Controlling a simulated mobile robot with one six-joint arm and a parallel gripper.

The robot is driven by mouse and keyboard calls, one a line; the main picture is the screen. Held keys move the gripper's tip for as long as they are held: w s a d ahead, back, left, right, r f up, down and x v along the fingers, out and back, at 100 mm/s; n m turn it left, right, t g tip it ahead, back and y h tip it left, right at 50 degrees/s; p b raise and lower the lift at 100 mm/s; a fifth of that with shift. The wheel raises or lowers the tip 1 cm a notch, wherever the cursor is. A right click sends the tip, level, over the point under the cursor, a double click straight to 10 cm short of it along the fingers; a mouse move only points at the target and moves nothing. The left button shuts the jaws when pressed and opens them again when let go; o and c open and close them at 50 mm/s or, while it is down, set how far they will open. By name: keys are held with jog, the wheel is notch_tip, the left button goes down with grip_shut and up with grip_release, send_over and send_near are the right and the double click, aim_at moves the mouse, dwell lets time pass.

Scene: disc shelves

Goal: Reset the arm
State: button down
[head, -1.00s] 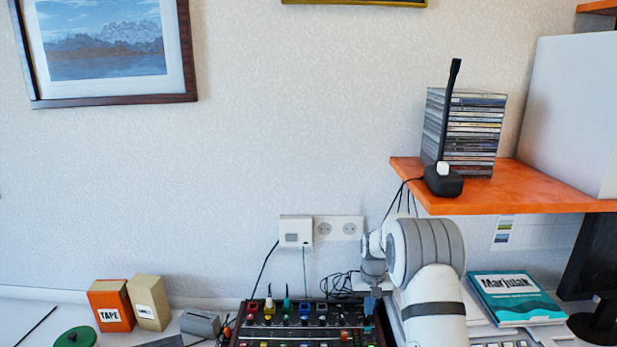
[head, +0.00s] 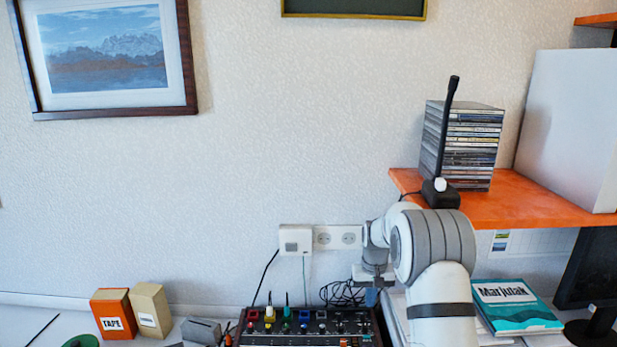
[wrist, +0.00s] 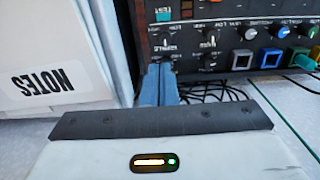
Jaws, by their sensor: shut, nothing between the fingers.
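My arm reaches up at the right of the head view, in front of the orange shelf's lower edge. My gripper (head: 371,298) points down beside the right end of the mixer (head: 300,328), above the desk. Its blue-grey fingers also show in the wrist view (wrist: 158,84), closed together with nothing between them. I cannot tell whether the fingertips touch anything.
The orange shelf (head: 500,207) carries a stack of discs (head: 472,145) and a black stand-like device (head: 441,192). A teal book (head: 515,305) lies right of my arm. A notes box or folder (wrist: 50,70) stands close left in the wrist view.

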jog(key=s+a+r+t, duration=0.1)
jog(key=s+r, duration=1.4)
jog(key=s, duration=0.2)
jog(key=s+a+r+t, duration=0.1)
jog(key=s, duration=1.9)
jog(key=shift+s+a+t, duration=0.15)
jog(key=shift+s+t, duration=0.25)
